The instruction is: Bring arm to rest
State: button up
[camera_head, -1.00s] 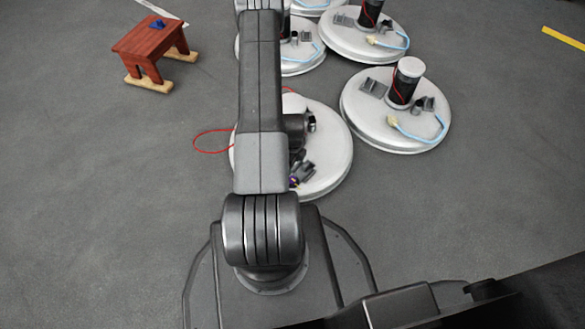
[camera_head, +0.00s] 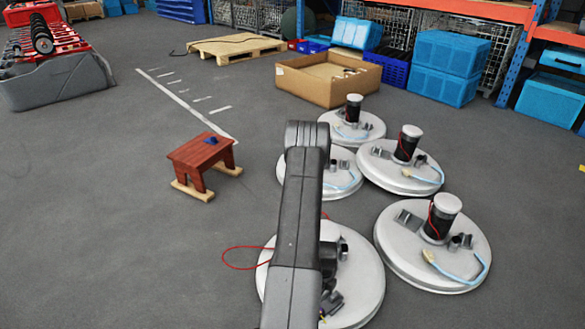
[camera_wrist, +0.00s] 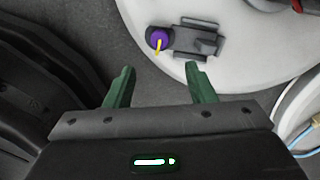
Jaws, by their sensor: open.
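My gripper (camera_wrist: 160,82) shows in the wrist view with its two green fingers apart and nothing between them. It hangs near the edge of a white round tank lid (camera_wrist: 235,70). On that lid lie a grey bracket (camera_wrist: 192,40) and a purple round part (camera_wrist: 158,39) with a yellow piece, both beyond the fingertips and apart from them. In the head view my arm (camera_head: 300,220) reaches forward over the nearest tank lid (camera_head: 362,285). The gripper itself is hidden there behind the arm.
Several more white lids with black cylinders stand around, one at the right (camera_head: 400,250). A red wooden stool (camera_head: 200,160) with a blue item (camera_head: 211,140) stands left. A cardboard box (camera_head: 325,85) and blue crates (camera_head: 445,70) are behind.

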notch_tip(320, 180, down, 11)
jog(key=b, duration=0.3)
jog(key=shift+r, duration=0.1)
